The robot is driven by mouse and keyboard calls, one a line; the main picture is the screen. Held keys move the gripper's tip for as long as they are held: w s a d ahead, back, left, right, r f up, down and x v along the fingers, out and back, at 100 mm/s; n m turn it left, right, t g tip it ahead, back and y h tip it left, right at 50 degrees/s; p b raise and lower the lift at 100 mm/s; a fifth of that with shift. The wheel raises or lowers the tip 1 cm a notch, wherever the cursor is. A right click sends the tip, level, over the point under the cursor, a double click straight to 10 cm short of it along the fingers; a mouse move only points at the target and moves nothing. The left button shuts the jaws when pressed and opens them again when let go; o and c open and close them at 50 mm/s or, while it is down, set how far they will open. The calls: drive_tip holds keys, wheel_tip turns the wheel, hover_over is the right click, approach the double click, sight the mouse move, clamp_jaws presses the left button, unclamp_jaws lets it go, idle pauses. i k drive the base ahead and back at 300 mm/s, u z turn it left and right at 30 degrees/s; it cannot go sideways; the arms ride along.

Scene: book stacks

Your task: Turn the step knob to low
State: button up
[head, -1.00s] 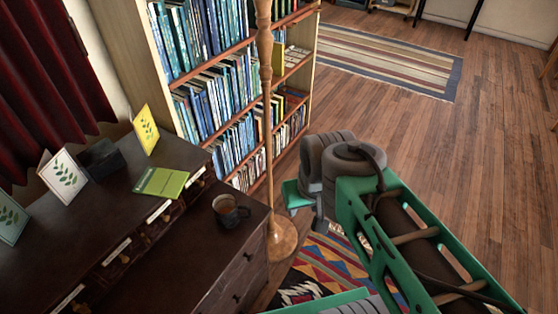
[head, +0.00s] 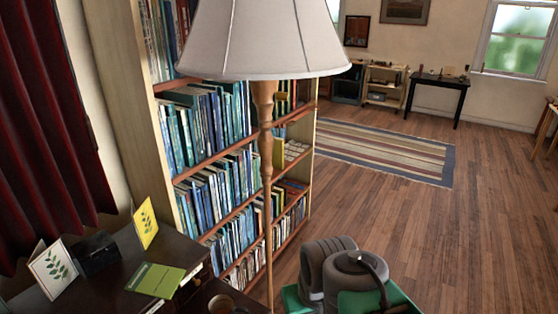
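A floor lamp stands in front of the bookcase, with a pale fabric shade (head: 262,40) at the top of the head view and a turned wooden pole (head: 266,190) below it. I cannot make out a step knob on the lamp; the inside of the shade is hidden. My arm shows at the bottom, right of the pole, as green and grey links. My gripper's fingers are not in view, so I cannot see whether they are open or shut.
A bookcase (head: 160,240) full of books stands behind the lamp. A dark desk (head: 95,290) at lower left holds cards, a green booklet (head: 156,279) and a mug (head: 222,304). Wooden floor (head: 400,215) is clear on the right, with a striped rug (head: 385,150).

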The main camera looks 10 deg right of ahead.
sight(280, 95)
drive_tip(key=u, duration=4.1)
drive_tip(key=k, duration=2.05)
drive_tip(key=z, duration=0.5)
